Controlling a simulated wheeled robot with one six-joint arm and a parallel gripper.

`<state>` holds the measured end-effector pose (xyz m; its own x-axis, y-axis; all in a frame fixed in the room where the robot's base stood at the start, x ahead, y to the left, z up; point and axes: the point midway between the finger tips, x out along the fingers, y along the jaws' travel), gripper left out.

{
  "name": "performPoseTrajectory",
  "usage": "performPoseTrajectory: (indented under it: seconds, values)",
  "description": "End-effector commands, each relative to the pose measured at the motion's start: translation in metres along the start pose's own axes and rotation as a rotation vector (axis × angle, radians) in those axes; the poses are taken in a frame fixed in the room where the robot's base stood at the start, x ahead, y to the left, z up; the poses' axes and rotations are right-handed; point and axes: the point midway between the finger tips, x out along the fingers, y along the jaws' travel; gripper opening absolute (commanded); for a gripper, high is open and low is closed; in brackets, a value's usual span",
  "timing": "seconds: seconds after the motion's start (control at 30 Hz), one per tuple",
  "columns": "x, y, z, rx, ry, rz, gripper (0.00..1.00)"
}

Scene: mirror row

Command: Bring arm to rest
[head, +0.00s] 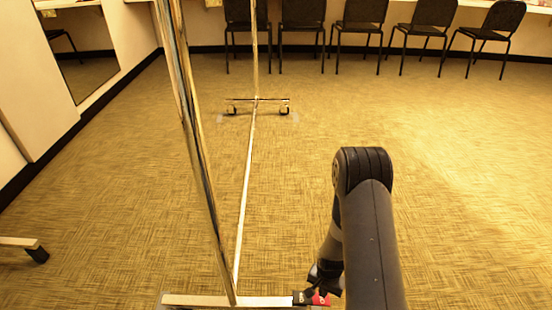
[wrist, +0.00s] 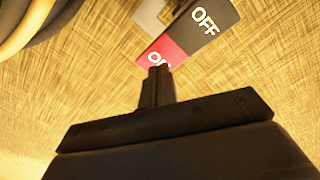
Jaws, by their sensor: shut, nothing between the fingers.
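My gripper (wrist: 158,72) is shut and empty, with its fingers together. In the wrist view its tips overlap the lower edge of the red ON half (wrist: 163,54) of a rocker pedal; I cannot tell whether they touch it. The black half (wrist: 205,22) reads OFF. In the head view my arm reaches down at the lower right, and my gripper (head: 322,282) is just above the red and black pedal (head: 319,299), partly hiding it. The pedal is at the right end of the near foot of a metal rack.
The rack's near post (head: 200,140), low rail (head: 245,190) and far wheeled foot (head: 258,104) stand left of my arm. Several black chairs (head: 303,18) line the back wall. A mirror (head: 82,50) is at left. Carpet on the right is clear.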

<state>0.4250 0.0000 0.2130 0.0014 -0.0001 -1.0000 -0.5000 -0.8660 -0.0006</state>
Motion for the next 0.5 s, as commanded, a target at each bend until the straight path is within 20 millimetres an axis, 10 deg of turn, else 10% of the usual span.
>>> performPoseTrajectory:
  seconds: [0.5]
  values:
    - [-0.069,0.0,0.0,0.0,0.0,0.0,0.0]
